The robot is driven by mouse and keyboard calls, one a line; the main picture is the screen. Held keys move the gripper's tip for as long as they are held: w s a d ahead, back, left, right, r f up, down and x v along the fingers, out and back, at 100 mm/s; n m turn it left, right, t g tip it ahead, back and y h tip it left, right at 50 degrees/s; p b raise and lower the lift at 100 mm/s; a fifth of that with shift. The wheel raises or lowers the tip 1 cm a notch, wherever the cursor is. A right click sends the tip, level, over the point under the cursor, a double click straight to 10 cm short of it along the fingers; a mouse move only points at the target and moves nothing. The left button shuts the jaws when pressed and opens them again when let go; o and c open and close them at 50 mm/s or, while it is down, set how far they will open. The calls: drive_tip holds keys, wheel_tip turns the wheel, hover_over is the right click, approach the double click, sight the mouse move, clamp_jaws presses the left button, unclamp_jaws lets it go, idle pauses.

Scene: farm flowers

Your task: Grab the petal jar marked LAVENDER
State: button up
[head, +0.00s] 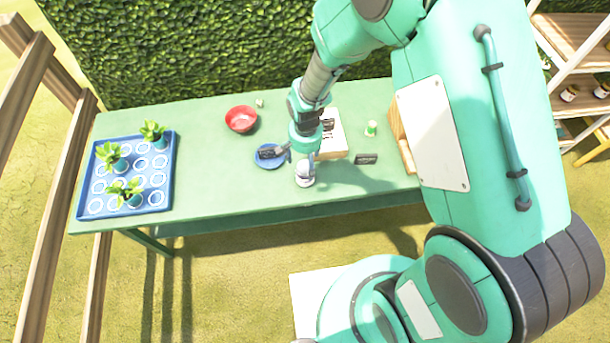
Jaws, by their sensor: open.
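Small dark jars (570,93) also stand on the shelf at the far right. No label is readable, so I cannot tell which jar is marked LAVENDER. My arm hides part of the table.
The green table (215,190) holds a red bowl (241,119), a blue tray (160,187) with potted seedlings, a whitish box (334,142), a dark plaque (366,158) and a wooden crate (396,128). A hedge (190,50) stands behind. The table is clear between tray and bowl.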

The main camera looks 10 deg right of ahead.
sight(306, 167)
drive_tip(key=shift+f, duration=1.95)
drive_tip(key=shift+f, duration=0.1)
drive_tip(key=shift+w+a+f+b, duration=0.1)
drive_tip(key=shift+f+b, duration=0.8)
drive_tip(key=shift+f, duration=1.6)
drive_tip(key=c, duration=1.5)
